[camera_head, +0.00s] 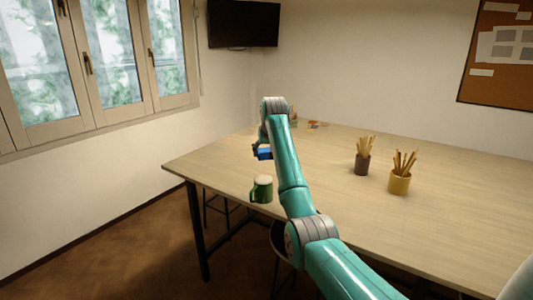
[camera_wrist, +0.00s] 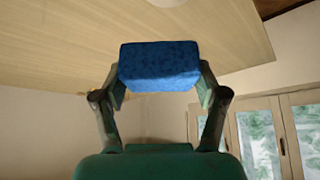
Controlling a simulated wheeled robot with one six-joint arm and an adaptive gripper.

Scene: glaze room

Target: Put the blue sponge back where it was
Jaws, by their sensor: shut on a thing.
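The blue sponge (camera_wrist: 160,66) is a small blue block held between the two fingers of my gripper (camera_wrist: 160,82) in the wrist view. In the head view the sponge (camera_head: 265,153) shows at the end of my gripper (camera_head: 259,149), near the left edge of the wooden table (camera_head: 330,190). My gripper is shut on it. Whether the sponge is touching the tabletop or is above it, I cannot tell. Part of my gripper is hidden behind my arm.
A green mug (camera_head: 261,190) stands near the table's left front edge. A dark cup (camera_head: 362,165) and a yellow cup (camera_head: 399,183), both with sticks or brushes, stand to the right. Small items (camera_head: 315,125) lie at the far edge. The table's middle is clear.

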